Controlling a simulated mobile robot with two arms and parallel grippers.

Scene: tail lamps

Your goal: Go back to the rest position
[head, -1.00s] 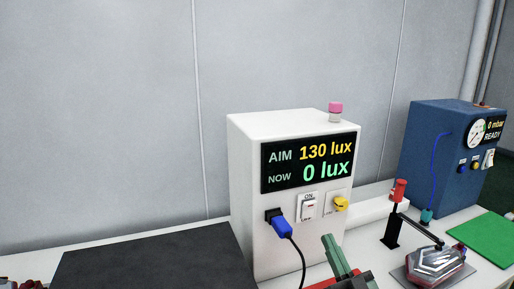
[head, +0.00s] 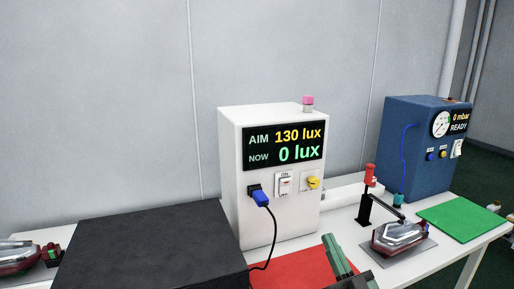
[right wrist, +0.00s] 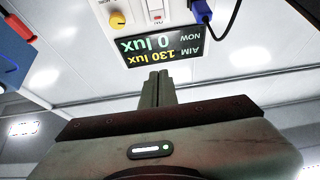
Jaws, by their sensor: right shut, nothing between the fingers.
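My right gripper (head: 338,256) shows at the bottom of the head view, in front of the white lux box and over the red mat. Its green fingers are together and hold nothing. In the right wrist view the shut fingers (right wrist: 158,88) point toward the box's display, which appears upside down. The white box (head: 232,190) reads AIM 130 lux and NOW 0 lux, with a switch, a yellow knob and a blue plug on its front. My gripper is apart from the box. My left gripper is not in view.
A black box (head: 150,240) stands at left, with a tail lamp (head: 18,258) beyond it. A red mat (head: 295,268) lies before the white box. At right are a clamped tail lamp (head: 398,236), a blue pressure box (head: 415,165) reading 0 mbar READY, and a green mat (head: 460,218).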

